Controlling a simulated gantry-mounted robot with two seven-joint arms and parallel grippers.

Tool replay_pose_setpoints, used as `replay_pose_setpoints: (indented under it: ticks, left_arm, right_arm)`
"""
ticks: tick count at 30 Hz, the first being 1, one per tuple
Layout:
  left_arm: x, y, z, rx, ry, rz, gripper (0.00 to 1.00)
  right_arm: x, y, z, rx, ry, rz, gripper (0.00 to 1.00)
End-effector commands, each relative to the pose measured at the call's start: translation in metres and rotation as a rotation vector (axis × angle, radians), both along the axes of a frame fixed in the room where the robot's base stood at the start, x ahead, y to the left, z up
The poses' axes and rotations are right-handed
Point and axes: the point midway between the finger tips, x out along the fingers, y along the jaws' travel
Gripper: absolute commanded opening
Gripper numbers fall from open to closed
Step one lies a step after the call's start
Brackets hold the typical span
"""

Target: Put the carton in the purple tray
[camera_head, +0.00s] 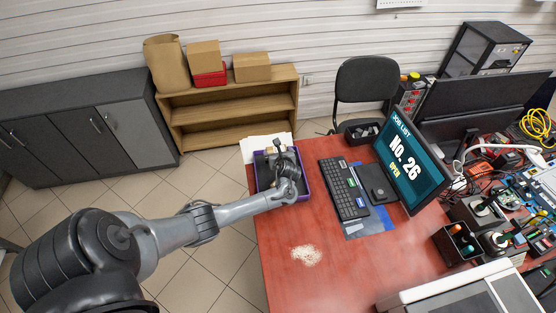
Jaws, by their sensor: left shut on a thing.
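The purple tray (262,174) lies at the far left corner of the red table. It has a purple rim and a dark inside. My left gripper (277,153) is over the tray, reaching in from the left, and is shut on a small tan carton (270,150). The gripper and wrist hide much of the carton and part of the tray. The carton is within the tray's outline, but I cannot tell whether it touches the tray floor. My right gripper is not in view.
A keyboard (343,187) and a monitor (409,163) stand right of the tray. White papers (262,143) lie behind it. A pale granular patch (306,254) is on the bare front part of the red table (290,227). Tools and equipment crowd the right side.

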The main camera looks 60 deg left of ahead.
Motion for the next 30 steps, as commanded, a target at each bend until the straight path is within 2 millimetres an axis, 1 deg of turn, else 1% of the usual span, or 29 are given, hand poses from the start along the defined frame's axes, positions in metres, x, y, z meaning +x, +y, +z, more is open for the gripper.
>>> replay_pose_setpoints:
  ticks: [1, 3, 6, 8, 18, 30]
  left_arm:
    - [0.0, -0.001, -0.008, -0.003, 0.001, 0.001, 0.58]
    - [0.0, -0.001, -0.017, -0.002, 0.001, 0.001, 0.58]
    - [0.0, -0.001, -0.03, -0.002, 0.001, 0.002, 0.58]
    - [0.0, -0.001, -0.035, -0.002, 0.0, 0.001, 0.58]
    - [0.0, -0.001, -0.035, -0.001, 0.0, 0.0, 0.58]
    - [0.0, -0.001, -0.046, 0.0, 0.0, 0.0, 0.58]
  right_arm:
    - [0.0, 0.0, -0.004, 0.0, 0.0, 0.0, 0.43]
    - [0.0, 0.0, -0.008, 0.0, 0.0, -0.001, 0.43]
    - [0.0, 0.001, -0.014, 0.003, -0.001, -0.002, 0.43]
    - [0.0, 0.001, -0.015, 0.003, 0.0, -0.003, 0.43]
    - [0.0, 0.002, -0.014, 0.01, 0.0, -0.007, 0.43]
    - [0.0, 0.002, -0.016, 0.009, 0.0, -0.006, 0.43]
